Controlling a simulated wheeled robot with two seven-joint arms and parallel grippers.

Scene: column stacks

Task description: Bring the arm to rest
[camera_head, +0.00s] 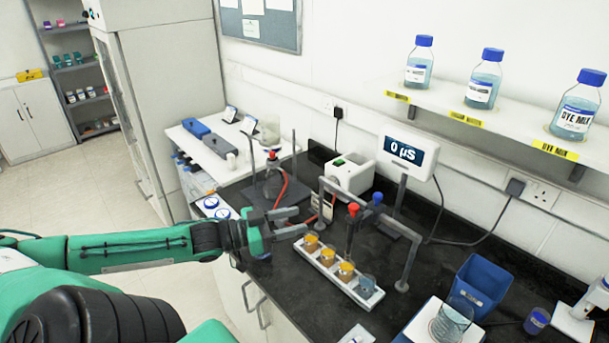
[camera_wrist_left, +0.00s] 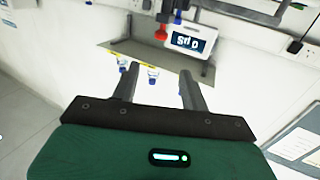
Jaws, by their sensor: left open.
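My left arm (camera_head: 130,247) is green and black and reaches in from the left over the black bench. My left gripper (camera_head: 297,221) is open, with nothing between its fingers, just left of the white rack (camera_head: 333,274). The rack holds three cups of amber liquid and one of blue-grey liquid. In the left wrist view the gripper's two fingers (camera_wrist_left: 159,82) stand apart, with the wall, shelf and meter beyond them. My right gripper does not show.
A grey frame (camera_head: 409,245) with red and blue probes stands over the rack; a meter (camera_head: 407,152) reads 0 µS. A stand with a flask (camera_head: 272,177) is behind the gripper. A blue bin (camera_head: 478,288) and glass beaker (camera_head: 451,322) stand at right. Open floor lies left.

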